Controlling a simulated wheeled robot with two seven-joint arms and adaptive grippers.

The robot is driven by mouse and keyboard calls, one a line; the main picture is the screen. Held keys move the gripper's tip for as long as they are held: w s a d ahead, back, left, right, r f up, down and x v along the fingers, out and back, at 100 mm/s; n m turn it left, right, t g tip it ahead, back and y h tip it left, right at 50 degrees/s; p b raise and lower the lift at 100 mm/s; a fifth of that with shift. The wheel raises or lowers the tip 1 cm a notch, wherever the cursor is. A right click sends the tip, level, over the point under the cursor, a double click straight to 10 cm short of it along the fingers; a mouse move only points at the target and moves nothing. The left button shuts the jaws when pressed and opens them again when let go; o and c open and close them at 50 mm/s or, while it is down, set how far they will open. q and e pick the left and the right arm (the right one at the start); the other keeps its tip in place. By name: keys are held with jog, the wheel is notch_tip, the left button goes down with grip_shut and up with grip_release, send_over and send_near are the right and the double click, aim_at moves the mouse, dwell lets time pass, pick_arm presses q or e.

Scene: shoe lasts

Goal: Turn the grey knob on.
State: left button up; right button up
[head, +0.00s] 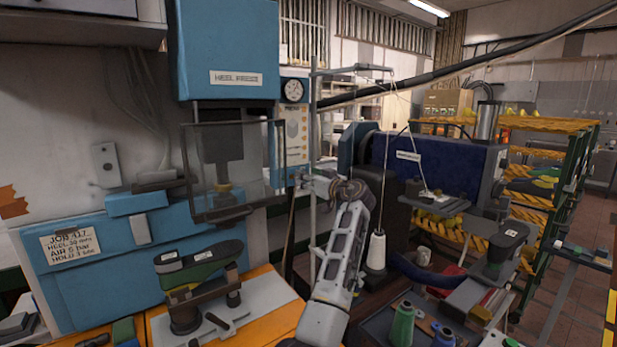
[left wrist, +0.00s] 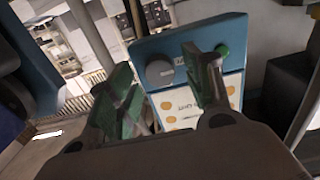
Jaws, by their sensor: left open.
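The grey knob (left wrist: 159,73) shows in the left wrist view as a round grey disc on a blue panel (left wrist: 190,35), beside a printed label with orange dots. I cannot tell which way it is turned. My left gripper (left wrist: 165,78) is open, its green-padded fingers apart, with the knob showing between them and beyond the tips. I see no contact. In the head view my left gripper (head: 318,183) is at the lower right of the press's panel (head: 292,130). I cannot make out the knob there. My right gripper is not in view.
The blue heel press (head: 226,50) with its clear guard stands left of my gripper. A dark cable crosses behind. A thread stand with a white cone (head: 376,252) and a dark blue machine (head: 440,165) stand close on the right. A shoe last (head: 200,265) is below left.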

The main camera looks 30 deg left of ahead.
pick_arm(q)
jog(key=shift+a, duration=0.1)
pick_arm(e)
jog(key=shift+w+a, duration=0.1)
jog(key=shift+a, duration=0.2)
pick_arm(q)
jog(key=c, duration=1)
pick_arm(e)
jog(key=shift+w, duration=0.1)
